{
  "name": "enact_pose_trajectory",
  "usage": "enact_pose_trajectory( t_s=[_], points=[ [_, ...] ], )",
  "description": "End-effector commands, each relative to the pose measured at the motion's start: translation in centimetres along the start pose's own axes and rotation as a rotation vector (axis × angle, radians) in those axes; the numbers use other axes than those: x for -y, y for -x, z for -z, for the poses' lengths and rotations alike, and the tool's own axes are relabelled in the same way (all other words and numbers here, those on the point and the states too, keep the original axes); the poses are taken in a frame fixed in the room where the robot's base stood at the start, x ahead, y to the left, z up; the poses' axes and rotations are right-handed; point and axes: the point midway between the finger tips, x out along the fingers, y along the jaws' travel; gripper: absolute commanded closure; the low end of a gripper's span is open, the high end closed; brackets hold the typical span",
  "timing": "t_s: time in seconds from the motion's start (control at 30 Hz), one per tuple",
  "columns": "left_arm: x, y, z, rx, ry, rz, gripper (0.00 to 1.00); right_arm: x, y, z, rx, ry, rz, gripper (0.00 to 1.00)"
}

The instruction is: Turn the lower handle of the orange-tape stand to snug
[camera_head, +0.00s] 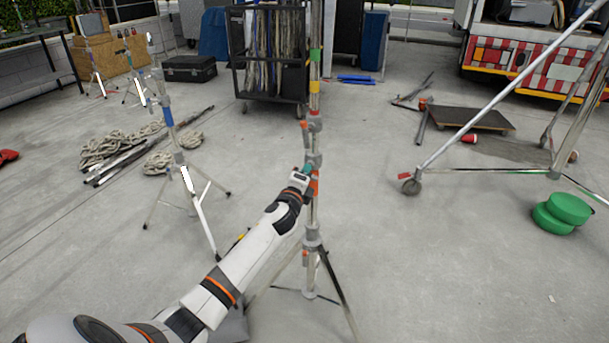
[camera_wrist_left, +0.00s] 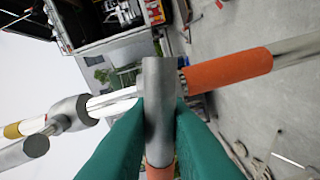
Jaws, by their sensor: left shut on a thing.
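The orange-tape stand (camera_head: 313,205) stands upright in the middle of the head view, with an orange band on its pole and three legs on the floor. In the left wrist view its pole runs across the picture, with the orange tape (camera_wrist_left: 228,69) right of a grey collar. My left gripper (camera_head: 307,169) reaches the stand at the collar just above the tape. Its teal fingers are shut on a grey handle (camera_wrist_left: 159,90) with an orange end between them. The fingers partly hide the handle. Another orange handle (camera_head: 303,127) shows higher on the pole. My right gripper is out of view.
Another stand (camera_head: 183,160) is at the left, by coiled ropes (camera_head: 108,146). A wheeled rack (camera_head: 268,60) stands behind. A wheeled metal frame (camera_head: 440,152) and green discs (camera_head: 562,212) are at the right. The floor right of the stand is clear.

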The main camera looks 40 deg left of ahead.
Motion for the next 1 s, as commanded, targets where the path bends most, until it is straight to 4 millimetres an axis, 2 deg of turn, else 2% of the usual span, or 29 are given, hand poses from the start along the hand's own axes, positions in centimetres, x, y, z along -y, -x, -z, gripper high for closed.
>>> enact_pose_trajectory(
  t_s=[0.4,1.0],
  points=[
    [-0.09,-0.03,0.06,-0.001,0.237,-0.002,1.0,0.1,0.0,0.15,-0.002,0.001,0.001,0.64],
    [-0.1,-0.05,0.08,-0.001,0.287,-0.003,1.0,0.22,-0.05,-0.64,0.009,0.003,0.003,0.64]
  ],
)
